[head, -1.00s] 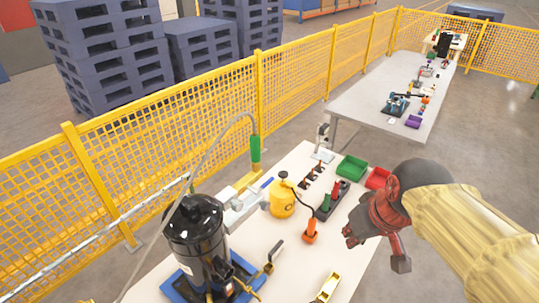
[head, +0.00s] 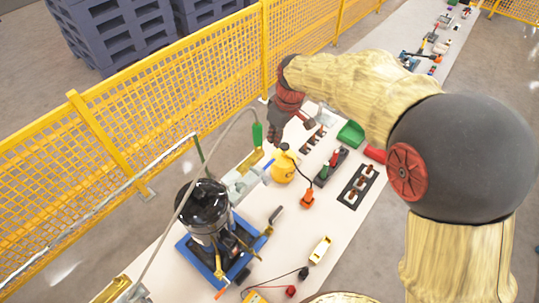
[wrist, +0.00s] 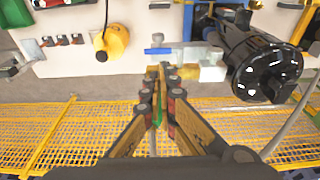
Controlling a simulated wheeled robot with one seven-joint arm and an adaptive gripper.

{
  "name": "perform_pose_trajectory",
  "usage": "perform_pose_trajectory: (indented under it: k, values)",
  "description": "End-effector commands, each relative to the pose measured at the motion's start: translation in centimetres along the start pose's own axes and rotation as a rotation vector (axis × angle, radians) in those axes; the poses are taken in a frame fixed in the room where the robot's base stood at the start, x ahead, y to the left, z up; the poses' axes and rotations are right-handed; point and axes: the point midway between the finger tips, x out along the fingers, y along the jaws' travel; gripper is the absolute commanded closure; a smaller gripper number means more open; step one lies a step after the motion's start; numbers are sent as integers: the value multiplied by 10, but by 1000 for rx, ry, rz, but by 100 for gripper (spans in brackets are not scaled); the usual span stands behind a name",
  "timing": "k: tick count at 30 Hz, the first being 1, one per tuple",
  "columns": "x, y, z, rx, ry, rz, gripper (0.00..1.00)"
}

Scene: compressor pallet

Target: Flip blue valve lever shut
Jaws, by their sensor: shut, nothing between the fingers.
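The blue valve lever (wrist: 158,50) points left from a silver valve body (wrist: 202,54) with a brass part (wrist: 211,74) in the wrist view. In the head view, the lever (head: 267,178) shows small between the black tank and the yellow canister. My gripper (wrist: 161,72) is shut and empty. In the wrist view its fingertips appear just below the lever and left of the brass part; I cannot tell whether they touch. In the head view, my gripper (head: 273,138) is near the bench's fence-side edge, beside a hose's green end (head: 257,134), which hides little of it.
A yellow canister (head: 283,168) stands close to the lever. A black tank (head: 204,208) on a blue base (head: 190,250) stands on its other side. The yellow mesh fence (head: 190,90) runs behind the bench. The bench (head: 200,285) has bare room at the front.

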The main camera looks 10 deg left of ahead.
Motion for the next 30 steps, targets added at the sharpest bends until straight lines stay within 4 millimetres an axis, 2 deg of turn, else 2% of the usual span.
perform_pose_trajectory:
  k: [7,11,24,30]
  values:
    - [3,0,0,1,0,0,100]
    - [16,0,1,1,-3,-2,100]
    - [98,0,1,2,-2,-2,100]
    - [125,0,0,2,-1,0,100]
